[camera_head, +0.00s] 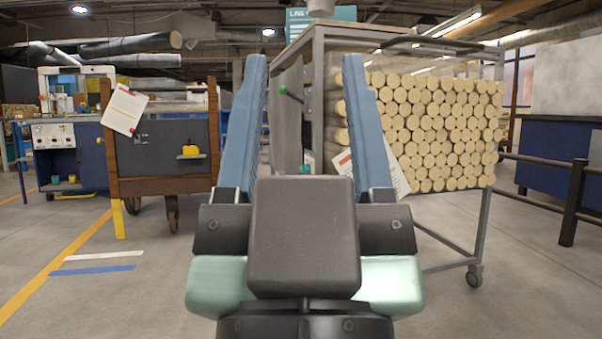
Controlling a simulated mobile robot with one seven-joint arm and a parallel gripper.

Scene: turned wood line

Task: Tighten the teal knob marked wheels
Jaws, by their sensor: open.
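My gripper (304,70) is open and empty, its two blue fingers upright and wide apart in the middle of the view. Between the fingers, farther off, a green ball knob (283,90) sits on a dark lever on the side of the wheeled rack (318,100). Lower down, a small teal part (306,168) shows just above my gripper's body. It is partly hidden, and I cannot tell whether it is the teal knob. I can read no "wheels" marking. My gripper appears well apart from both.
The rack holds stacked round wood billets (430,130), with a paper sheet (398,172) at its lower left. A brown-framed cart (165,155) stands to the left. A dark railing (574,200) stands at right. The floor (120,300) at lower left is clear.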

